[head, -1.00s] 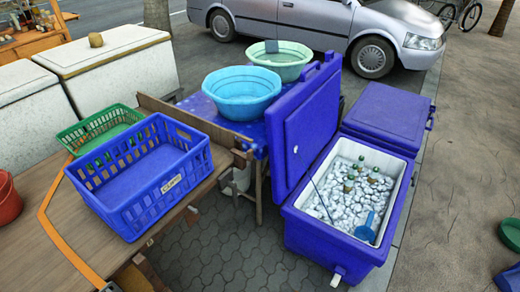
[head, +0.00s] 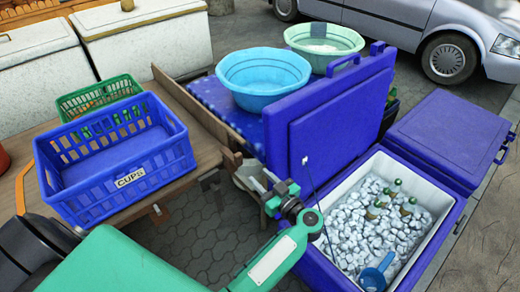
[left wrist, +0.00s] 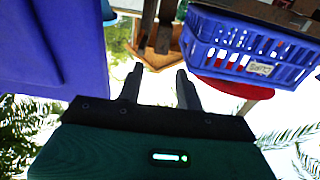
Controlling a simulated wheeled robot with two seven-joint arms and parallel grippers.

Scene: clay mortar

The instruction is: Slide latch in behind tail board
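A brown wooden board (head: 192,108) stands along the right edge of the wooden cart top, its near end close to the blue crate's right side. I take it for the tail board. I cannot make out a separate latch. My left gripper (head: 264,181) is in front of the open cooler lid, to the right of and apart from the board's near end. In the left wrist view the left gripper (left wrist: 159,74) is open, with nothing between its fingers, and wooden parts (left wrist: 157,42) of the cart show beyond the fingertips. My right gripper is not in view.
A blue crate (head: 118,160) labelled CUPS and a green basket (head: 98,97) sit on the cart. The blue cooler (head: 450,215) of ice, its raised lid (head: 340,115), and basins (head: 263,75) stand to the right. Paving shows between cart and cooler.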

